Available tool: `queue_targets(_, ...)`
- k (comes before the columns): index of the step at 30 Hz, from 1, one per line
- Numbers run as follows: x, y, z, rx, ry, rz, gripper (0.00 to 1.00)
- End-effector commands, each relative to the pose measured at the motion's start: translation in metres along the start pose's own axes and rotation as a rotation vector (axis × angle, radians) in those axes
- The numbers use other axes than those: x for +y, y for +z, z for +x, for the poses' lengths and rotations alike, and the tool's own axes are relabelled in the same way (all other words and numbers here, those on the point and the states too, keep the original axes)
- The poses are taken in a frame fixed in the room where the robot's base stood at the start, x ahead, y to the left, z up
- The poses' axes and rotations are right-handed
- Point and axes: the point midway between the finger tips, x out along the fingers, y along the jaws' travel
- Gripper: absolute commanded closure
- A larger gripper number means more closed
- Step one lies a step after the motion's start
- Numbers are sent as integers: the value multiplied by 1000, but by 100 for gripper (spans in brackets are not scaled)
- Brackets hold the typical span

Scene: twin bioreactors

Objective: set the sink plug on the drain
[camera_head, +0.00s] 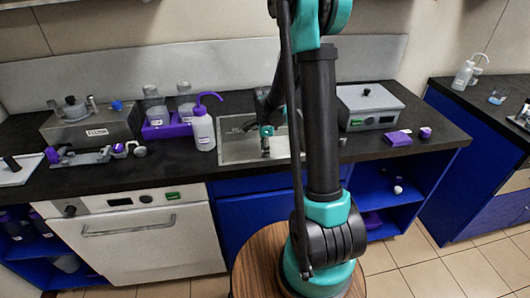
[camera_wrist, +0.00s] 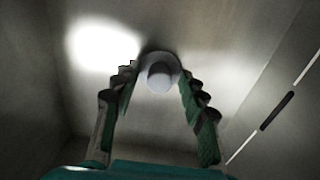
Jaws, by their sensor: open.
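The sink (camera_head: 236,148) is a steel basin set in the dark counter. My gripper (camera_head: 265,143) reaches down into it in the head view. In the wrist view a pale grey round piece with a short knob, which looks like the sink plug (camera_wrist: 160,74), is at the sink floor. My open gripper (camera_wrist: 157,82) has one finger on each side of it, with gaps showing. A dark patch borders the plug's far edge. The drain cannot be made out apart from the plug, so I cannot tell whether the plug sits on it.
A white wash bottle with a purple top (camera_head: 202,128) stands just left of the sink. A grey instrument box (camera_head: 370,108) stands to its right. In the wrist view the sink wall (camera_wrist: 285,85) rises close on the right.

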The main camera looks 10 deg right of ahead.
Motion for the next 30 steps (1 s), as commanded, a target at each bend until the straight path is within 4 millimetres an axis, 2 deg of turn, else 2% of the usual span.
queue_targets(5,0,0,-20,0,0,0,57)
queue_targets(18,0,0,-100,0,0,0,57)
queue_targets(24,0,0,-118,0,0,0,57)
queue_targets(30,0,0,-121,0,0,0,57)
